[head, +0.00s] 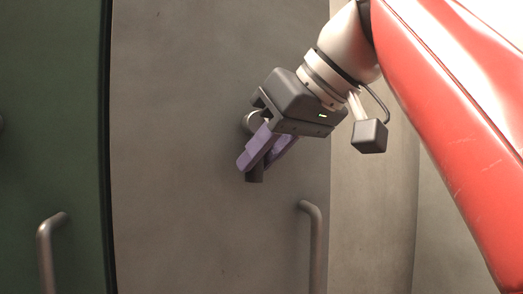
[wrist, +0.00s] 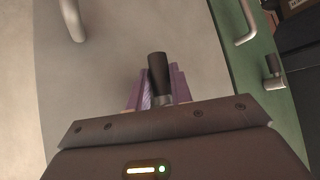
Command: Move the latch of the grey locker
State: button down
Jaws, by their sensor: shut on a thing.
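The grey locker (head: 190,130) fills the middle of the head view. Its latch (head: 254,174) has a dark handle on a round metal mount and hangs downward on the door face. My gripper (head: 262,158), with purple fingers, is shut on the latch and partly covers it. In the wrist view the dark latch handle (wrist: 158,75) stands between the two purple fingers (wrist: 165,88). The wrist view also shows the grey door face (wrist: 130,50) around it.
A metal bar handle (head: 314,240) is on the grey door, right of and below the latch. A green locker (head: 55,110) with its own bar handle (head: 48,250) stands at the left. In the wrist view a latch (wrist: 273,72) shows on the green door.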

jog(key=shift+d+h, duration=0.15)
jog(key=shift+h, duration=0.35)
jog(key=c, duration=1.5)
grip_release()
jog(key=shift+r, duration=0.1)
jog(key=shift+s+d+r, duration=0.35)
jog(key=shift+s+d, duration=1.15)
jog(key=shift+d, duration=0.25)
jog(key=shift+s+d+r, duration=0.3)
jog(key=shift+s+d, duration=1.25)
jog(key=shift+d, duration=0.25)
jog(key=shift+s+d+r, duration=0.35)
jog(key=shift+s+d, duration=1.15)
jog(key=shift+d, duration=0.25)
